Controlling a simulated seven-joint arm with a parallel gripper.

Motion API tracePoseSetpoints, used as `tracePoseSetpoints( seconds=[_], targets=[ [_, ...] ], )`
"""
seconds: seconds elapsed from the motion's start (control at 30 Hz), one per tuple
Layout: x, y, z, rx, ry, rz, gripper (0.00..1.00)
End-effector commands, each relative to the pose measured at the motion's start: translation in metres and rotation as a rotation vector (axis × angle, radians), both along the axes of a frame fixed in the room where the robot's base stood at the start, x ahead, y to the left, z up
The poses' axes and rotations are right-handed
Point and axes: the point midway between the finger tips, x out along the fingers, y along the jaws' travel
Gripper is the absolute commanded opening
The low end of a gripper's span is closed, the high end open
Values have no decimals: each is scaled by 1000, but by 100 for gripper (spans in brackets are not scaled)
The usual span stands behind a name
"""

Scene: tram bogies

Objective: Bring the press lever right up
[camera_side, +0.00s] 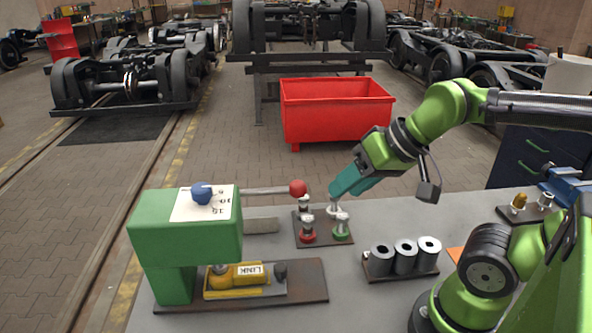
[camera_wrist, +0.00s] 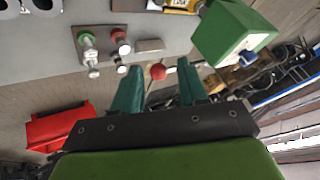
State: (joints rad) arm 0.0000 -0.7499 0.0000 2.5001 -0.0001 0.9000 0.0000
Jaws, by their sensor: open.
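The green press (camera_side: 160,232) stands at the front left of the grey bench. Its lever (camera_side: 268,191) is a thin metal rod reaching right from the press head, about level, with a red ball knob (camera_side: 298,188) at its end. My gripper (camera_side: 333,192) has teal fingers and is open and empty, a little right of the knob. In the wrist view the knob (camera_wrist: 158,72) shows between the two spread fingertips (camera_wrist: 159,65), beyond them and not touching as far as I can tell. The press also shows in the wrist view (camera_wrist: 228,35).
A yellow part marked LINK (camera_side: 238,277) lies under the press head. A red bin (camera_side: 335,112) stands behind the bench.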

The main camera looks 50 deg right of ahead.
Motion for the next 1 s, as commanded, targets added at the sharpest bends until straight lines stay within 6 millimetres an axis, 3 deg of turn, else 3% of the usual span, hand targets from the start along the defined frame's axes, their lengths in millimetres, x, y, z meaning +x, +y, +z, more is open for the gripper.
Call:
tracePoseSetpoints(
  seconds=[0.03,0.2,0.33,0.47,0.6,0.73,0.87,1.0],
  targets=[
    [0,0,0,0,0,0,43],
    [3,-13,-8,1,33,-53,65],
    [14,-45,-35,28,165,-191,65],
    [12,-78,-72,159,398,-371,65],
    [3,-98,-104,396,651,-540,65],
    [-3,-109,-124,691,853,-669,65],
    [1,-122,-131,1062,1001,-762,65],
    [18,-146,-124,1506,1065,-797,65]
  ],
)
